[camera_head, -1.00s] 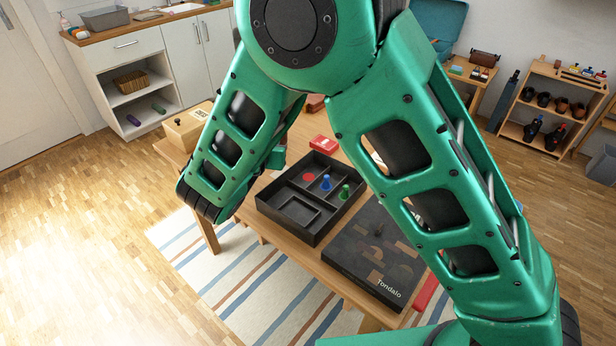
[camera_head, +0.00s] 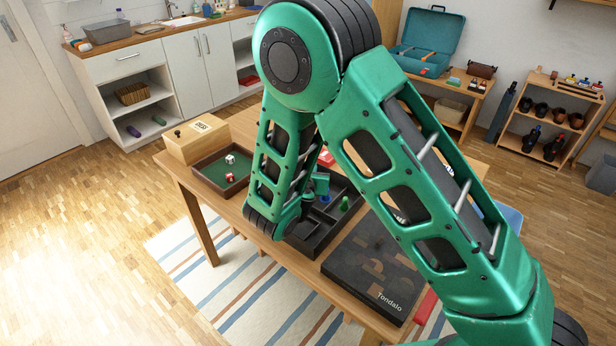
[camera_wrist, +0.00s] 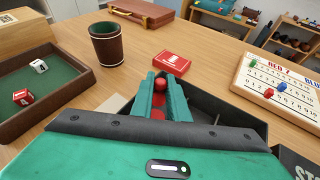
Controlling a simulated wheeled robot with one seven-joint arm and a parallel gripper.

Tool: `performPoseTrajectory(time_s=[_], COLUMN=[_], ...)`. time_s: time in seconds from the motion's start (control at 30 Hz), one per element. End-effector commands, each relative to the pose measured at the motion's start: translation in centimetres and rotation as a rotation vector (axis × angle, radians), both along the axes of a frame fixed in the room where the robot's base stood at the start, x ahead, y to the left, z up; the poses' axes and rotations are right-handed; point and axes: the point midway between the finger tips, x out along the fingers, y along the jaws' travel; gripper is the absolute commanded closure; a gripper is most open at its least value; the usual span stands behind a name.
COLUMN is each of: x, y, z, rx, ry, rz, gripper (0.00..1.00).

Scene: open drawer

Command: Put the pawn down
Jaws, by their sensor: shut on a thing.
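My gripper (camera_wrist: 161,98) has its two teal fingers shut on a red pawn (camera_wrist: 160,85), whose round head shows between the fingertips in the wrist view. More red shows lower between the fingers; I cannot tell whether it is the pawn's base or something in the box. The gripper is over the black compartment box (camera_wrist: 240,124), which also shows in the head view (camera_head: 318,246), partly behind my arm. A blue pawn (camera_head: 325,199) and a green pawn (camera_head: 344,203) stand in the box. The pawn's lower end and any contact with the box floor are hidden.
A green-lined tray (camera_head: 203,179) with dice lies left of the box. A brown cup (camera_wrist: 107,45), a red card box (camera_wrist: 172,63) and a peg scoreboard (camera_wrist: 280,82) stand around it. The dark game box (camera_head: 372,272) lies in front, to the right.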

Motion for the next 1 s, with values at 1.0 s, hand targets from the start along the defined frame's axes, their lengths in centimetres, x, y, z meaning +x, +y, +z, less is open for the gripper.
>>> performPoseTrajectory(time_s=[1.0], x=[0.1], y=[0.1], z=[-4.4], rx=[-0.003], ry=[0.013], rz=[0.002], gripper=[0.78])
